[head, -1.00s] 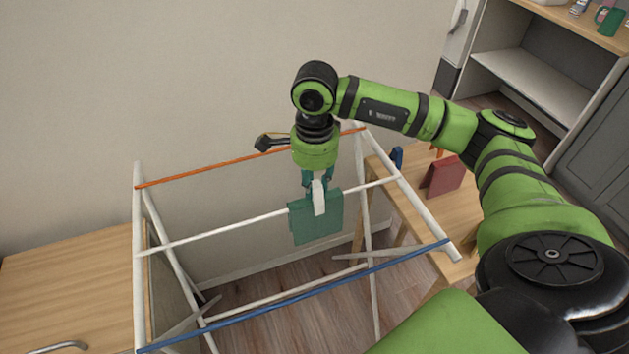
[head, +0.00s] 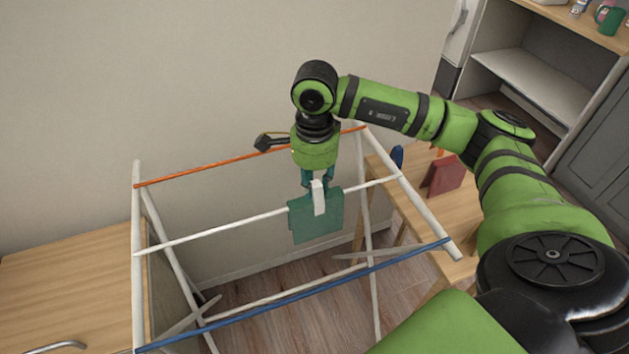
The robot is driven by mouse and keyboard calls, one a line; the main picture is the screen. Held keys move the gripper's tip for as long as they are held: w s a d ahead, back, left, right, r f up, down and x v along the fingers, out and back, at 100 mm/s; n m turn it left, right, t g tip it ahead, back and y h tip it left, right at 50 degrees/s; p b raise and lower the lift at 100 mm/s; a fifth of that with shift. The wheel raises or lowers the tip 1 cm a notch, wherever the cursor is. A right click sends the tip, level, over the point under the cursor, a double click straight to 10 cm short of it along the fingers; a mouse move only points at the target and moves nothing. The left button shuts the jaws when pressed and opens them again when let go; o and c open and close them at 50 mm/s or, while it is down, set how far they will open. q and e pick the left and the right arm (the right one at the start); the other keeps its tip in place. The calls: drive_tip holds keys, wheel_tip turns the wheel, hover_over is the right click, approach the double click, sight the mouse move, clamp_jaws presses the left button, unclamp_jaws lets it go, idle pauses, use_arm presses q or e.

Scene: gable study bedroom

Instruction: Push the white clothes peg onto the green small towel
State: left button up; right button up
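The green small towel (head: 318,224) hangs over the white middle rail (head: 230,230) of the drying rack, toward its right part. The white clothes peg (head: 319,199) stands upright at the towel's top edge, its lower part in front of the towel. My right gripper (head: 317,183) points down from above, its fingers on either side of the peg's upper end. It appears shut on the peg. How far the peg's jaws straddle the towel and rail is hidden. My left gripper is not in view.
The rack also has an orange rail (head: 230,162) behind and a blue rail (head: 300,296) in front. A wooden table with a red item (head: 445,175) stands at right. A wooden counter (head: 65,290) is at left. The wall is close behind.

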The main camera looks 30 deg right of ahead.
drive_tip(key=shift+o, duration=1.2)
drive_tip(key=shift+r, duration=0.1)
wheel_tip(320, 180, up, 12)
wheel_tip(320, 180, up, 7)
drive_tip(key=p, duration=0.6)
